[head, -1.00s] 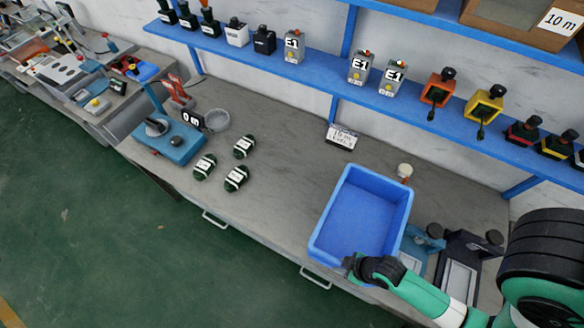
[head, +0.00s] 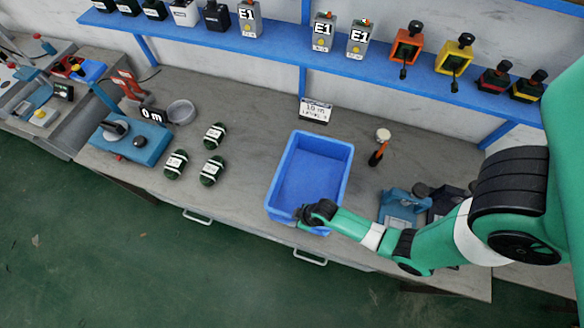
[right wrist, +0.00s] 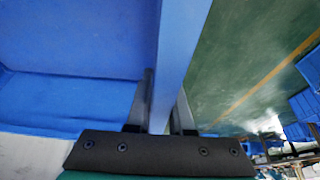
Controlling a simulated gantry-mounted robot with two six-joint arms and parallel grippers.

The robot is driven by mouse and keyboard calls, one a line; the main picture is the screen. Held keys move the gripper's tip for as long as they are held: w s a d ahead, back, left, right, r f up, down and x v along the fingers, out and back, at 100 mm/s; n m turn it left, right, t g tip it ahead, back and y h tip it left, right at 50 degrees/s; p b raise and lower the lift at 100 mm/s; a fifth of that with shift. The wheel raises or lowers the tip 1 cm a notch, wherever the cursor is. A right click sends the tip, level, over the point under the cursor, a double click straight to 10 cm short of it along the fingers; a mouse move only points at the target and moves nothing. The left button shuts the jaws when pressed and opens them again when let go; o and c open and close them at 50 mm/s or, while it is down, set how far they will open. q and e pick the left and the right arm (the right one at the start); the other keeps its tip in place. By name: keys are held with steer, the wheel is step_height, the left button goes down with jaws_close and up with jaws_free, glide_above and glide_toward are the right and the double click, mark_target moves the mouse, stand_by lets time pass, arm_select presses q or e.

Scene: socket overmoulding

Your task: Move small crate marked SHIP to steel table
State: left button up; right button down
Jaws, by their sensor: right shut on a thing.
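A blue open crate (head: 312,172) shows over the front part of the grey workbench in the head view. It looks empty, and no SHIP mark can be read. My right gripper (head: 304,214) is shut on the crate's near wall, by its front rim. In the right wrist view the two fingers straddle the crate's wall (right wrist: 182,50), one inside and one outside. The crate is roughly level; I cannot tell whether it touches the bench. My left gripper is not in view. I cannot identify a steel table for certain.
The workbench (head: 235,215) holds several dark green coils (head: 212,170), a blue measuring device (head: 130,142), a small sign (head: 315,110), an orange-handled tool (head: 377,152) and blue clamp-like fixtures (head: 402,205). A blue shelf (head: 285,50) runs behind. Green floor (head: 120,250) lies in front.

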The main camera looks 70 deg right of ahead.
steer(key=shift+w+d+f, duration=0.1)
steer(key=shift+w+f, duration=0.05)
steer(key=shift+w, duration=0.15)
steer(key=x, duration=0.1)
steer(key=b+x, duration=0.1)
steer(key=x, duration=0.1)
steer(key=shift+s+f+b, duration=0.25)
steer(key=shift+b, duration=0.05)
steer(key=shift+s+f, duration=0.1)
steer(key=shift+f, duration=0.1)
steer(key=shift+f, duration=0.2)
steer(key=c, duration=0.8)
jaws_free()
steer(key=shift+r, duration=0.1)
